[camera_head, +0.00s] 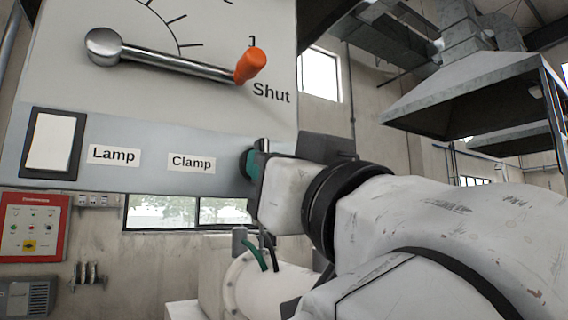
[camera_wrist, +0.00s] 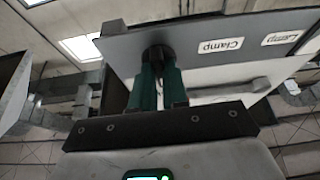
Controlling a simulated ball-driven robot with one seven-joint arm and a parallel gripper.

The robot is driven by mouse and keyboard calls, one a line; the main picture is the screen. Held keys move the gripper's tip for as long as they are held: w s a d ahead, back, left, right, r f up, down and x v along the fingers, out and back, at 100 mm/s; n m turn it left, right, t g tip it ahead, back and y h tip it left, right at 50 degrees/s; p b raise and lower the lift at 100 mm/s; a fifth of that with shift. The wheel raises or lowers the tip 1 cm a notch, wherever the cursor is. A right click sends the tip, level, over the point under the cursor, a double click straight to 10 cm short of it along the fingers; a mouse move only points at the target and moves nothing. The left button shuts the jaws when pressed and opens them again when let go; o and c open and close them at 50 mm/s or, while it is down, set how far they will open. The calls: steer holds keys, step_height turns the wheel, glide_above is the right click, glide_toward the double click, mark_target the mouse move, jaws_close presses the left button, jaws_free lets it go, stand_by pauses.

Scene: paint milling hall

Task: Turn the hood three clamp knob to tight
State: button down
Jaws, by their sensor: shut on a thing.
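The clamp knob (camera_wrist: 158,52) is dark and round and sits on the grey lower strip of the hood panel, beside the label "Clamp" (camera_head: 191,162). My gripper (camera_wrist: 159,72) has its two green fingers around it, one on each side, shut on it. In the head view my gripper (camera_head: 255,165) reaches the panel's right edge from the right, and it mostly hides the knob. The knob's pointer and any "tight" mark are not visible. The "Clamp" label also shows upside down in the wrist view (camera_wrist: 221,45).
Above the strip, a metal lever (camera_head: 175,61) with an orange handle points at "Shut". A white lamp switch (camera_head: 52,143) is at the left. A red control box (camera_head: 32,227) hangs on the wall. Another hood (camera_head: 470,90) hangs at the back right.

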steer(key=shift+f+m, duration=0.15)
steer(key=shift+m, duration=0.25)
steer(key=c, duration=1.1)
jaws_free()
steer(key=shift+c, duration=0.2)
